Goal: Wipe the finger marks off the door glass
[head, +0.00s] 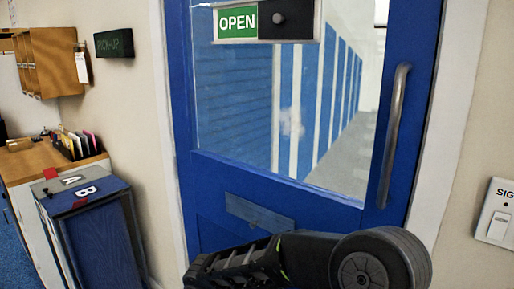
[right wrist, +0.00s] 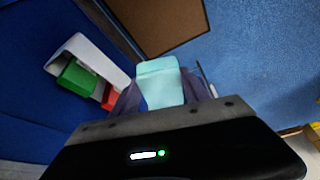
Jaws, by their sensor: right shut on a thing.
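The blue door (head: 240,180) fills the middle of the head view. Its glass (head: 235,95) has a pale, cloudy smudge (head: 291,122) right of its middle, low on the pane. My right gripper (right wrist: 163,88) is shut on a light teal cloth (right wrist: 160,68) in the right wrist view. The cloth sticks out past the fingers over the blue floor. In the head view my right arm crosses the bottom below the glass, and its gripper is not clearly seen there. My left gripper is not in view.
A vertical metal handle (head: 393,135) runs along the door's right side, and an OPEN sign (head: 238,22) sits high on it. A brown mat (right wrist: 155,22) lies on the floor. White, green and red items (right wrist: 78,76) show at left.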

